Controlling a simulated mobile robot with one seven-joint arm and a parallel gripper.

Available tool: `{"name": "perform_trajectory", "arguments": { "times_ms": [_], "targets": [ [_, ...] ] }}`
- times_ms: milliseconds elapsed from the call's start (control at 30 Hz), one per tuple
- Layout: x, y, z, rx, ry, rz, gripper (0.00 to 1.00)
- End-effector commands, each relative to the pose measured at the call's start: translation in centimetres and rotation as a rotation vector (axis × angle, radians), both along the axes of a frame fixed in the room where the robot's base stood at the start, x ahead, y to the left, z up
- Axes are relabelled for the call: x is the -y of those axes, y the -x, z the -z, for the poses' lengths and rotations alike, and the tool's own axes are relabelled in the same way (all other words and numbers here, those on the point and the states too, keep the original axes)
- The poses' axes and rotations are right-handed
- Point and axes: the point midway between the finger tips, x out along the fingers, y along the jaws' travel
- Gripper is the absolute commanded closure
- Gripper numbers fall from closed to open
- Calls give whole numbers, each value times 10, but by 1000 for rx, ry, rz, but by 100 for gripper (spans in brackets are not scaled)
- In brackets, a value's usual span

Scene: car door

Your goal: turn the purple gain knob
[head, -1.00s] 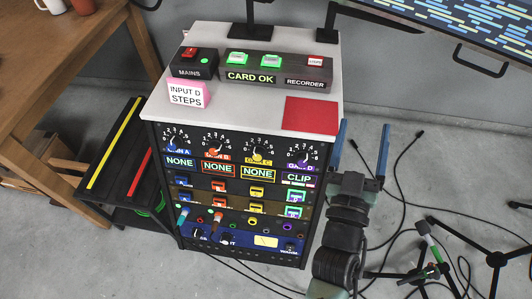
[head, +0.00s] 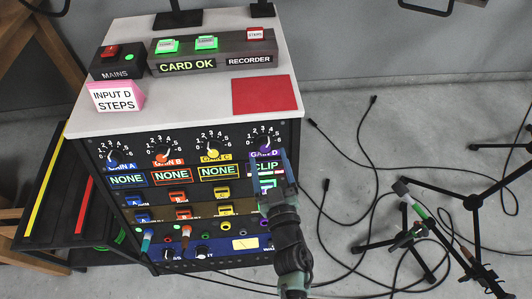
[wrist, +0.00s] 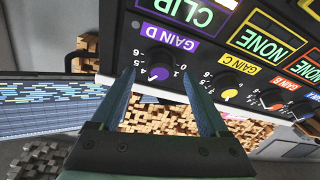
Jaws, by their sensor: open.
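The purple gain knob (head: 267,144) is at the right end of the top knob row on the rack front, above the purple GAIN D label. In the wrist view the knob (wrist: 160,73) shows upside down, with a white pointer and a number scale around it. My gripper (head: 268,157) is open and empty in front of the rack, just below the knob in the head view. In the wrist view the knob appears between the two blue fingertips of my gripper (wrist: 157,86). I cannot tell how much depth separates them.
The yellow gain knob (wrist: 229,94) is the neighbour, with orange (head: 163,157) and blue (head: 113,161) knobs further left. The CLIP display (wrist: 186,10) adjoins the purple knob. Cables and stands (head: 475,200) lie on the floor to the right.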

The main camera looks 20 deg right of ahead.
Motion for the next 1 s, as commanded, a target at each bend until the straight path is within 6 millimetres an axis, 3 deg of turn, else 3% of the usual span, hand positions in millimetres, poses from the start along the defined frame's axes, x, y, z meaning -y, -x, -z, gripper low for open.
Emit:
{"name": "perform_trajectory", "arguments": {
  "times_ms": [233, 600, 1000],
  "targets": [
    [6, -28, 1, 0, 1, 0, 22],
    [6, -32, 0, 0, 1, 0, 24],
    [6, -32, 0, 0, 1, 0, 96]
  ]
}}
